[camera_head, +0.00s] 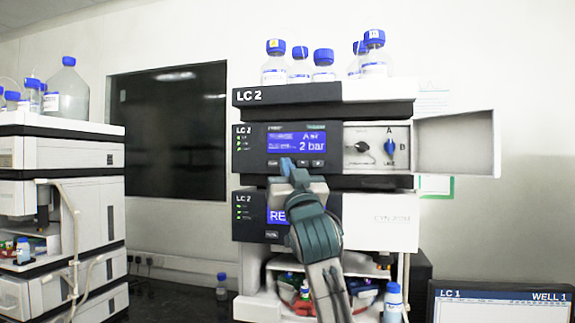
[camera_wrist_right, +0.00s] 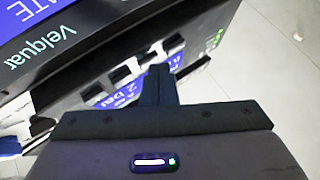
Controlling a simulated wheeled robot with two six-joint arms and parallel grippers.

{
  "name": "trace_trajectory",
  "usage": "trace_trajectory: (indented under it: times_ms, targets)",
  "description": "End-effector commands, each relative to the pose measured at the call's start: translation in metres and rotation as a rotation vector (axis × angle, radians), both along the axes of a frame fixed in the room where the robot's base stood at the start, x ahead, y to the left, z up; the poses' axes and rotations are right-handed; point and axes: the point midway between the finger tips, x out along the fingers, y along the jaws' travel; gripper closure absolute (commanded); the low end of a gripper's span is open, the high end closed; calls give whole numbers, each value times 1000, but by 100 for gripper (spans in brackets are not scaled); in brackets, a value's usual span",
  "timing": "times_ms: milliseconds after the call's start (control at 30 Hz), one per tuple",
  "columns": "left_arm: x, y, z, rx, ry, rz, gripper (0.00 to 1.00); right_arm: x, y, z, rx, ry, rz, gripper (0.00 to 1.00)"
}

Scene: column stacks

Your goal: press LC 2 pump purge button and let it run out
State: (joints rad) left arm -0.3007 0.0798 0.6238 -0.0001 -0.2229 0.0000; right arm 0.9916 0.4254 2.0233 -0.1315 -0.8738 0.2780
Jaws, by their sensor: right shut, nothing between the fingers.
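The LC 2 pump module (camera_head: 254,149) has a dark front with a blue display (camera_head: 310,142) reading "2 bar". A row of small buttons sits below the display; one of them is the right-hand button (camera_head: 318,162). Their labels are too small to read. My right gripper (camera_head: 287,163) is shut and empty, its tips at the button row, hiding part of it. In the right wrist view the shut fingers (camera_wrist_right: 158,78) point at the panel beside several buttons (camera_wrist_right: 120,73). I cannot tell whether they touch one. My left gripper is not in view.
An open door (camera_head: 455,145) sticks out right of the pump's valve knobs (camera_head: 390,147). Capped bottles (camera_head: 323,68) stand on top of the stack. A lower LC 2 module (camera_head: 250,215) is partly behind my arm. Another stack (camera_head: 60,170) stands left, and a monitor (camera_head: 500,308) lower right.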

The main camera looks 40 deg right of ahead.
Motion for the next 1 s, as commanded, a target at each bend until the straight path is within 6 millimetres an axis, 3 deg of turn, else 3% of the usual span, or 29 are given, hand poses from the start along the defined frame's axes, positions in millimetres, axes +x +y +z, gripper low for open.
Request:
trace_trajectory:
  times_ms: [1000]
  targets:
    - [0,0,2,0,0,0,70,-11,13,-1,0,1,0,100]
